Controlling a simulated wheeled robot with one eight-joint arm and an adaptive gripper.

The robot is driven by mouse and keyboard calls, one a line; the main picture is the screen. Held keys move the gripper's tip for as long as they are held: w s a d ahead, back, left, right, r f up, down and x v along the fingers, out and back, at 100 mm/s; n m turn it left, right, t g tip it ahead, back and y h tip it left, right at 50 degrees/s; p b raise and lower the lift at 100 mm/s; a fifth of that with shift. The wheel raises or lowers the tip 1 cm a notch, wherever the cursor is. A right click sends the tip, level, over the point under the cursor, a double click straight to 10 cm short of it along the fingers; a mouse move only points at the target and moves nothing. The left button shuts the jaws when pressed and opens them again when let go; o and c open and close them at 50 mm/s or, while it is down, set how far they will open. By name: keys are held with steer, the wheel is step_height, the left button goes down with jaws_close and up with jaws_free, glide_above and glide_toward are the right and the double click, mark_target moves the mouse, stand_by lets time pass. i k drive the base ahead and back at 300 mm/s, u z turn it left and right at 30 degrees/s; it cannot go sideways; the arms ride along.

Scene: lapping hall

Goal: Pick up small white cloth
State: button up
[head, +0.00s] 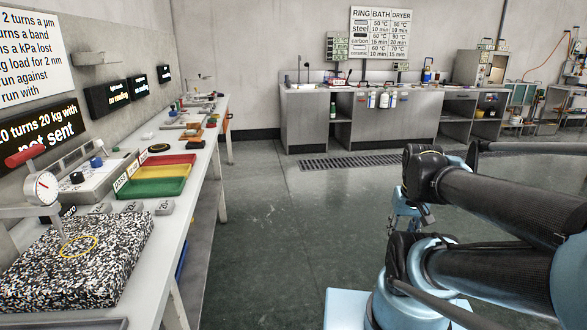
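I cannot make out the small white cloth for certain. A small whitish item (147,136) lies on the left bench (205,150), beyond the coloured trays; it is too small to tell whether it is cloth. My arm reaches in from the right over the floor. What looks like my gripper (404,222) hangs partly hidden behind the arm links, well away from the left bench. Its fingers are too small and covered to read, and I see nothing held in it.
A speckled granite plate (110,262) with a dial gauge (42,187) stands near on the left bench. Red, yellow and green trays (150,187) sit beyond it. Steel cabinets (385,120) line the back wall. The floor (270,230) between is clear.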

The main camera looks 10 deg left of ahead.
mark_target(146, 136)
steer(key=i, duration=4.25)
steer(key=u, duration=2.95)
steer(key=i, duration=0.3)
steer(key=u, duration=0.2)
